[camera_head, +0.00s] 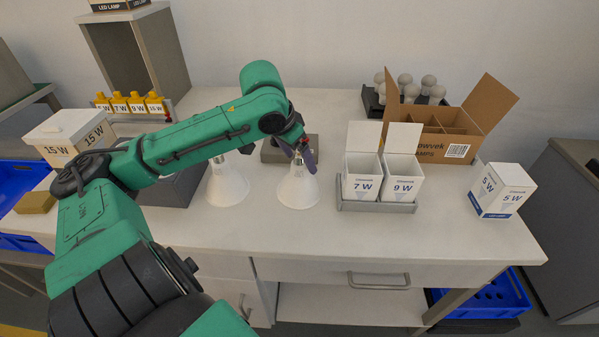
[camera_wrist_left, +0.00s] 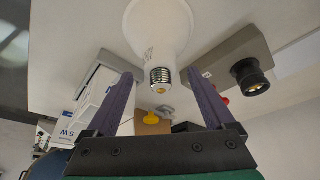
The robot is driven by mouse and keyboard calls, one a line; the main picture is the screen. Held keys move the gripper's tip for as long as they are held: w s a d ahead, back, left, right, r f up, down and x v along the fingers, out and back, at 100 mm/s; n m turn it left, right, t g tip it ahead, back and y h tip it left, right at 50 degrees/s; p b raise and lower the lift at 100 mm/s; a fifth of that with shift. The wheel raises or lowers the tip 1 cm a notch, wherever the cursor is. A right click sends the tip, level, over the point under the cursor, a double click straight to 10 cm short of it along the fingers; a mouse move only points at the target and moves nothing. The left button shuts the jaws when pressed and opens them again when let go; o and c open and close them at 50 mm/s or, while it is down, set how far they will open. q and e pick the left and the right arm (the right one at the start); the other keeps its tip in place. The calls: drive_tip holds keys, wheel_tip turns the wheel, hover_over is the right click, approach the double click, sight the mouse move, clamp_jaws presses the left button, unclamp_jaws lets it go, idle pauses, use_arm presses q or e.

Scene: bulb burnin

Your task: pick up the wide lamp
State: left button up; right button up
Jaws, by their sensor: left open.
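Two white cone-shaped lamps stand wide face down on the white table, screw bases up, in the head view: a left lamp (camera_head: 227,187) and a right lamp (camera_head: 298,190). My left gripper (camera_head: 303,157) is open at the top of the right lamp. In the left wrist view, a lamp (camera_wrist_left: 160,28) points its metal screw base (camera_wrist_left: 161,76) into the gap between the open fingers of the left gripper (camera_wrist_left: 160,82). My right gripper is not in view.
A grey block (camera_head: 272,154) sits behind the right lamp. A grey tray (camera_head: 377,207) holds open 7 W and 9 W boxes to the right. Beyond are a cardboard carton (camera_head: 455,150) and a 5 W box (camera_head: 500,190). The table front is clear.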

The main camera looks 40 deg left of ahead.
use_arm(q)
drive_tip(key=shift+w+f, duration=0.25)
drive_tip(key=shift+f, duration=0.3)
drive_tip(key=shift+r, duration=0.1)
clamp_jaws()
